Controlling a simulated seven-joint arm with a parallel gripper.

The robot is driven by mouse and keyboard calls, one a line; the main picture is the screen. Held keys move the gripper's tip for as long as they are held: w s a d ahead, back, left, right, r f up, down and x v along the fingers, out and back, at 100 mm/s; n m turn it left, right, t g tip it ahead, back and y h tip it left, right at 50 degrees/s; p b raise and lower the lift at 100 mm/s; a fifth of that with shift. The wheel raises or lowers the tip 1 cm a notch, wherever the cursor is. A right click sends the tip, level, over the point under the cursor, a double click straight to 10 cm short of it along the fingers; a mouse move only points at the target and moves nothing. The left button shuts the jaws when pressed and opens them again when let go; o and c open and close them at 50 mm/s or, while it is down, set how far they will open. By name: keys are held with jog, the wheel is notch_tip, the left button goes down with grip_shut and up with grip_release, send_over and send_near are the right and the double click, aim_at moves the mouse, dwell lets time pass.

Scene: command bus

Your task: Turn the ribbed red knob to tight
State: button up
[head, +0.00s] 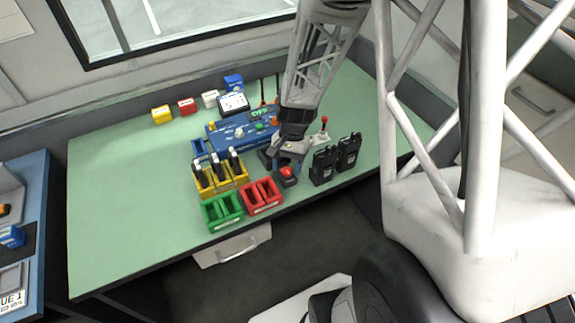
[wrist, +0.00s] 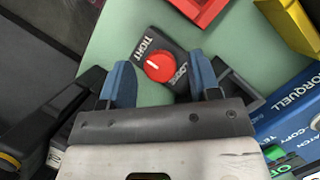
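The red knob (wrist: 158,67) sits on a small dark base (wrist: 176,85) with the white words TIGHT and LOOSE. The knob's white pointer line is aimed toward the TIGHT side. In the head view the knob (head: 287,171) is near the front edge of the green table. My gripper (wrist: 160,80) is open, with one blue finger on each side of the knob and visible gaps between the fingers and the knob. In the head view my gripper (head: 284,160) is right above and behind the knob. Whether the fingertips are at knob height I cannot tell.
Two black radios (head: 336,158) stand just right of the knob. A red tray (head: 262,196) and a green tray (head: 222,211) stand to its left, with a yellow rack (head: 220,179) behind them. A blue panel (head: 240,130) lies behind. The table's left part is clear.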

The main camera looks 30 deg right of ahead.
jog(key=shift+r, duration=0.15)
jog(key=v, duration=0.7)
jog(key=shift+d+r, duration=0.15)
jog(key=shift+r, duration=0.1)
jog(key=shift+w, duration=0.1)
dwell(0.5)
jog(key=s+a+r+n+t+h, duration=0.1)
jog(key=s+a+r+n+t, duration=0.2)
jog(key=s+r, duration=0.5)
jog(key=s+a+r+n+t+h, duration=0.2)
jog(key=s+a+r+n, duration=0.3)
jog(key=r, duration=0.8)
jog(key=s+a, duration=0.2)
jog(key=s, duration=0.1)
jog(key=shift+s+n+t, duration=0.3)
jog(key=shift+n+t, duration=0.1)
jog(key=shift+a, duration=0.1)
dwell(1.6)
